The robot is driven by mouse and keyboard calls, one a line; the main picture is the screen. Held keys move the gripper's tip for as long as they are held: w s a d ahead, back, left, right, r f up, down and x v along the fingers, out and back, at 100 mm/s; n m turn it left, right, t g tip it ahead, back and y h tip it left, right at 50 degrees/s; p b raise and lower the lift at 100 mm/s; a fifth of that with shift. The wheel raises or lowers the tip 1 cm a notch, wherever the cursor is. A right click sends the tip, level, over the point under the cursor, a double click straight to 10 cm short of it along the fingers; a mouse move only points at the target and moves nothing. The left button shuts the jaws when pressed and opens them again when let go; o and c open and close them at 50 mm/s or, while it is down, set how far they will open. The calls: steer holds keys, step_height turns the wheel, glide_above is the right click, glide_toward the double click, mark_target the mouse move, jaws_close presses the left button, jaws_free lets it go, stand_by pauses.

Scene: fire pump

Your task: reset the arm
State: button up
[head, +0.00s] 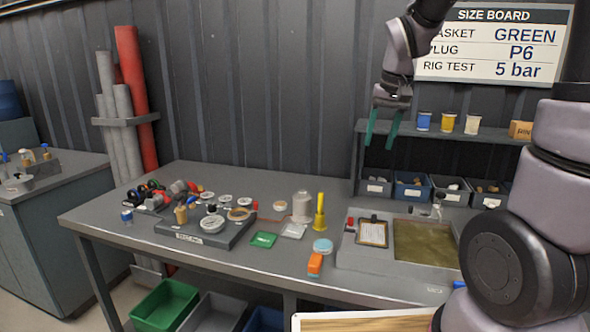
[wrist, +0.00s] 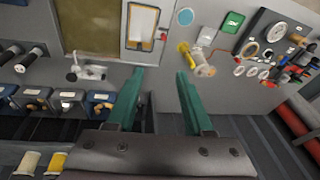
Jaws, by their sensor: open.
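My arm reaches in from the right of the head view, with the forearm raised in front of the size board (head: 492,45).
The bench holds a grey tray (head: 345,262) with a clipboard (head: 372,232), a yellow tool (head: 320,215), an orange item (head: 315,264) and a dark parts block (head: 205,238). Red and grey pipes lean at left.

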steer(key=s+d+r+m+t, duration=0.1)
steer(key=s+r+t, duration=0.1)
steer(key=s+r, duration=0.2)
steer(key=s+d+r+m+t+y, duration=0.1)
steer(key=s+r, duration=0.4)
steer(key=s, duration=0.6)
steer(key=shift+s+d+t, duration=0.3)
steer(key=shift+d+t, duration=0.3)
steer(key=shift+t, duration=0.1)
stand_by(1.6)
